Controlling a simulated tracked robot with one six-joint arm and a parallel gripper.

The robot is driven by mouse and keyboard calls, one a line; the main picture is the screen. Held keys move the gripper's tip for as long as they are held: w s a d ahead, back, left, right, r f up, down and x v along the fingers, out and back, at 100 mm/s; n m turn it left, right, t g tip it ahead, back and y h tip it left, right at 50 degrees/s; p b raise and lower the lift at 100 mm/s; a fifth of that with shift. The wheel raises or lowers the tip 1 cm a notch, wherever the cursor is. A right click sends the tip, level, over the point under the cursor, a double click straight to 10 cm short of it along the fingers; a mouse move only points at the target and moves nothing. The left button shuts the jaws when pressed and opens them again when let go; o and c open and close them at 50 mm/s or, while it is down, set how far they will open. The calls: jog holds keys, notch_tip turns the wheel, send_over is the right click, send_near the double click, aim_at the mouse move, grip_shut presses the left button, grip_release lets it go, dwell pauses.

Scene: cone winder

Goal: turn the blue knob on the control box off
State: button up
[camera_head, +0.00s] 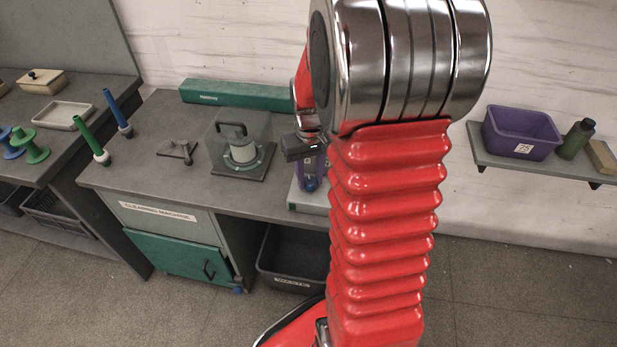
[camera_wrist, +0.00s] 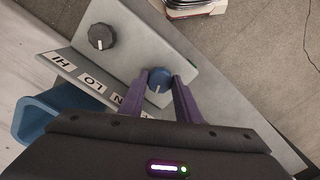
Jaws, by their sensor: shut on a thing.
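The control box (camera_wrist: 128,48) is a pale grey box seen from above in the wrist view, with a label strip reading HI and LO along one edge. The blue knob (camera_wrist: 160,79) is on its top face, with a white pointer mark facing the gripper side. My gripper (camera_wrist: 165,84) has its purple fingers on either side of the blue knob, shut on it. In the head view the gripper (camera_head: 312,172) is partly hidden behind my red arm, above the pale box (camera_head: 308,199). Part of the label strip is hidden by a finger.
A black knob (camera_wrist: 102,36) is also on the box. A blue part (camera_wrist: 45,112) lies beside it. In the head view a clear-covered device (camera_head: 240,140) and a green case (camera_head: 238,95) stand on the bench, with a waste bin (camera_head: 290,280) below.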

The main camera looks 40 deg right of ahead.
aim_at(309, 180)
jog(key=shift+w+d+r+n, duration=0.1)
jog(key=shift+w+d+n, duration=0.05)
jog(key=shift+n, duration=1.15)
jog(key=o, duration=1.1)
jog(key=shift+c, duration=0.2)
notch_tip(309, 180, up, 14)
jog(key=shift+f, duration=0.2)
